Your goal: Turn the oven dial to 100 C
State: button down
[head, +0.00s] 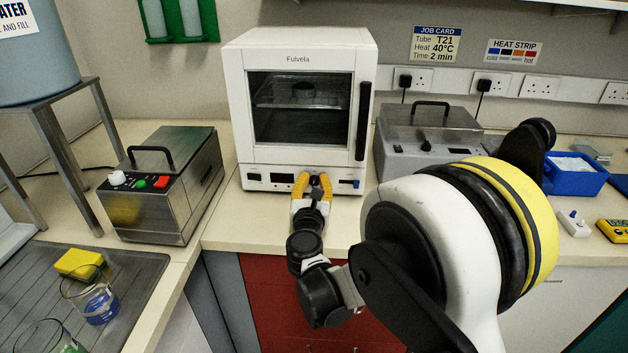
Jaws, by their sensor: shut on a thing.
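The oven (298,160) is a white box labelled Fulvela on the bench at the back middle. Its glass door (301,106) is closed, with a dark upright handle (363,121) on the right. The control strip (259,186) runs along its bottom front, with small dark displays and a blue switch at the right. My gripper (314,180), with yellow fingers, is at the middle of this strip. It is shut on the oven dial, which the fingers hide almost wholly. The dial's setting cannot be read.
A steel water bath (166,187) stands left of the oven, and a grey lidded unit (424,150) stands close on the right. A blue tray (574,180) is farther right. Bare bench (232,235) lies in front of the oven. Beakers (91,296) stand at lower left.

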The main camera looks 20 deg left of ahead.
jog(key=shift+m, duration=0.3)
jog(key=m, duration=0.4)
jog(key=shift+w+d+m, duration=0.1)
jog(key=shift+d+m, duration=0.15)
jog(key=shift+m, duration=0.05)
jog(key=m, duration=0.4)
jog(key=shift+d+f+m, duration=0.2)
jog(key=shift+m, duration=0.1)
jog(key=m, duration=0.5)
jog(key=shift+d+f, duration=0.1)
jog(key=shift+f, duration=0.15)
jog(key=shift+f+m, duration=0.15)
jog(key=shift+m, duration=1.1)
jog(key=shift+f+m, duration=0.1)
jog(key=shift+m, duration=1.15)
jog(key=c, duration=1.2)
grip_release()
jog(key=shift+o, duration=0.2)
